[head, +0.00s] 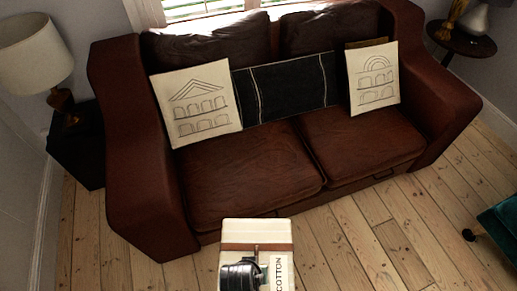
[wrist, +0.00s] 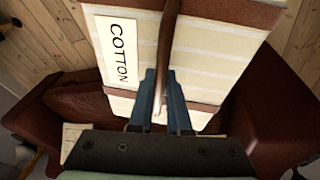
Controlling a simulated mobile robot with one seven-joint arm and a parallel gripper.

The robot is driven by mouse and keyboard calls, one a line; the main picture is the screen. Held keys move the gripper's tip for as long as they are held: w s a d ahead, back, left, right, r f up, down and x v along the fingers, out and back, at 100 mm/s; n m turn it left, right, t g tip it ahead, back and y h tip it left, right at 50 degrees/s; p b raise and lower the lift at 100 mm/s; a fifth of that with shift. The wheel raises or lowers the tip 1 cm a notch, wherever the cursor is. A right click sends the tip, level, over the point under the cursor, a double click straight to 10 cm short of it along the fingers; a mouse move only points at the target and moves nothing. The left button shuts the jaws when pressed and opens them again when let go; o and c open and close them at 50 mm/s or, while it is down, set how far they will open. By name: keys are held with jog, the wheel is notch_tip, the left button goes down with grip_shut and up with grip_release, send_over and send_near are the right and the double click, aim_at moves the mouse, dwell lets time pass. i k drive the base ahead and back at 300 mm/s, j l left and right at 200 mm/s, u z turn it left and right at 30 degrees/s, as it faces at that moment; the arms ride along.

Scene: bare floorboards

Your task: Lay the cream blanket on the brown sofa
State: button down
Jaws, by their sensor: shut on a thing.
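The cream blanket (head: 240,231) is a folded bundle with brown straps and a white COTTON label. It is in front of the brown sofa (head: 247,172) in the head view, at the bottom middle. My gripper (head: 258,265) is at its near side. In the wrist view the blue fingers of my gripper (wrist: 167,90) are shut on the blanket (wrist: 212,58) at a brown strap that runs between them. The sofa (wrist: 265,105) shows behind the blanket there. The sofa's two seat cushions are bare. The exact grip depth is hidden.
Two cream pillows (head: 196,103) (head: 373,78) and a dark cushion (head: 286,88) lean on the sofa back. A lamp (head: 36,52) stands on a black side table (head: 78,143) at left. A round table (head: 460,41) is at back right, a green chair (head: 500,222) at right.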

aim_at(239, 170)
jog(key=i+l+u, duration=0.2)
jog(key=i+u, duration=0.2)
jog(key=i+l+u, duration=0.35)
jog(key=i, duration=0.25)
jog(key=i+l+u, duration=0.4)
jog(key=i+l, duration=0.05)
jog(key=l, duration=0.1)
